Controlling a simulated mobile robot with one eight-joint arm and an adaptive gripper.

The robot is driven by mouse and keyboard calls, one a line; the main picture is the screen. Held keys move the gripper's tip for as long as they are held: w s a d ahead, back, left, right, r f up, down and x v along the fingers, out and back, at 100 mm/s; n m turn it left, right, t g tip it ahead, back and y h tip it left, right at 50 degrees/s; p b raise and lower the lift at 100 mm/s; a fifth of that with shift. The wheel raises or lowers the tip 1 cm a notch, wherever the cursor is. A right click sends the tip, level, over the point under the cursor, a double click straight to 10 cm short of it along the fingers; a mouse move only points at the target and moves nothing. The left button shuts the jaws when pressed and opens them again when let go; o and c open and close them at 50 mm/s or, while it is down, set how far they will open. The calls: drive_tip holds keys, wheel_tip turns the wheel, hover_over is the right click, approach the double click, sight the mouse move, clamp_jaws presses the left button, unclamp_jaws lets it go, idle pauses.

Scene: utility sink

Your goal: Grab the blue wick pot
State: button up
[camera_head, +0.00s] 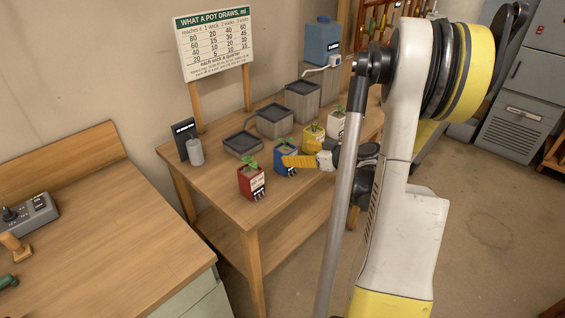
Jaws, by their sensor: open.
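The blue wick pot (284,164) stands upright on the wooden table, with a green seedling on top and a white label on its front. It is between the red pot (250,185) on the left and the yellow pot (312,139) on the right. My gripper (300,161) is just right of the blue pot, its yellow finger reaching toward the pot's upper right side in the picture. I cannot tell whether it touches the pot. It is not closed on anything. The far finger is not clearly seen.
A white pot (336,124) stands behind the yellow one. Dark-topped grey blocks (275,124) rise in steps behind the pots, up to a blue tank (322,42). A grey cylinder (196,152) stands at the table's left. A printed sign (214,45) rises behind. A workbench (110,225) is at left.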

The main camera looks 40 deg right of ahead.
sight(291, 151)
drive_tip(key=b+x, duration=0.1)
drive_tip(key=x, duration=0.2)
drive_tip(key=b+x, duration=0.1)
drive_tip(key=x, duration=0.1)
drive_tip(key=shift+w+a, duration=0.2)
drive_tip(key=shift+w, duration=0.2)
drive_tip(key=shift+r, duration=0.15)
drive_tip(key=c, duration=1.4)
